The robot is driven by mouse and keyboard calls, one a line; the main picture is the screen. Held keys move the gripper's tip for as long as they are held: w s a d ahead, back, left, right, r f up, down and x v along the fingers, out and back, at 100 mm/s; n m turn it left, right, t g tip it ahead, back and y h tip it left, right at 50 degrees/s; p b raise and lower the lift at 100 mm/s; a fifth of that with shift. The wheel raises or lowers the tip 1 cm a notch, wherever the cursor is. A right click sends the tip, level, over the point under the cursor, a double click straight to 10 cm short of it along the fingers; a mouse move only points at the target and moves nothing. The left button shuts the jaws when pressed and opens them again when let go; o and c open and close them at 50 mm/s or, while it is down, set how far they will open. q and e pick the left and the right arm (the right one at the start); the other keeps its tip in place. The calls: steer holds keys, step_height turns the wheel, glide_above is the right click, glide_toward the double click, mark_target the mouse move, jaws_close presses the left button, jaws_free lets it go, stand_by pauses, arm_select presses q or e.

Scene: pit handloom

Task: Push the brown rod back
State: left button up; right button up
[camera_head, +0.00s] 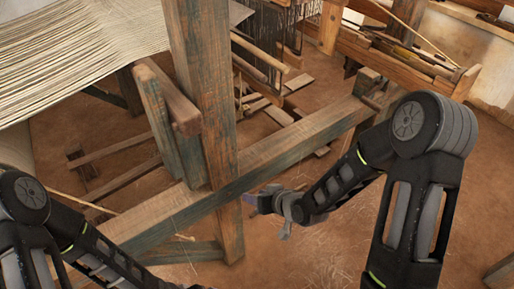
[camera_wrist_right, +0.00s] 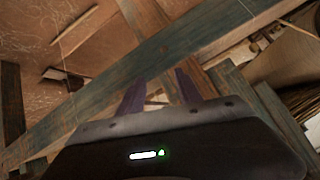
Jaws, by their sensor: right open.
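A short brown rod with a rounded end (camera_head: 176,103) sits against the weathered upright post of the loom in the head view. A thinner brown bar (camera_head: 110,148) lies lower, behind the frame; I cannot tell for certain which one the task names. My right gripper (camera_head: 256,201) is in front of the long horizontal beam, to the right of the post and below the short rod, apart from it. In the right wrist view its two purple fingers (camera_wrist_right: 160,88) are spread and empty. My left arm is at the lower left; its gripper is not visible.
The long blue-brown beam (camera_head: 290,147) crosses behind my right gripper and meets the upright post (camera_head: 209,80). Pale warp threads (camera_head: 75,50) spread at the upper left. A wooden bench with tools (camera_head: 410,55) stands at the back right. The earthen floor (camera_head: 325,245) is open in front.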

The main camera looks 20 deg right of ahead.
steer(key=w+d+r+t, duration=0.2)
steer(key=w+d+r, duration=0.2)
steer(key=r, duration=0.2)
steer(key=n+t+y+b, duration=0.1)
steer(key=n+t+y, duration=0.1)
steer(key=n+t, duration=0.4)
glide_toward(257, 71)
steer(key=shift+w+a+f, duration=0.2)
steer(key=shift+w, duration=0.35)
steer(key=shift+w+a+f, duration=0.2)
steer(key=shift+w, duration=0.4)
steer(key=shift+d, duration=0.1)
steer(key=shift+w, duration=0.1)
steer(key=p+x, duration=0.1)
steer(key=x, duration=0.6)
steer(key=shift+w+a+f, duration=0.15)
steer(key=shift+w+a, duration=0.1)
steer(key=shift+a, duration=0.05)
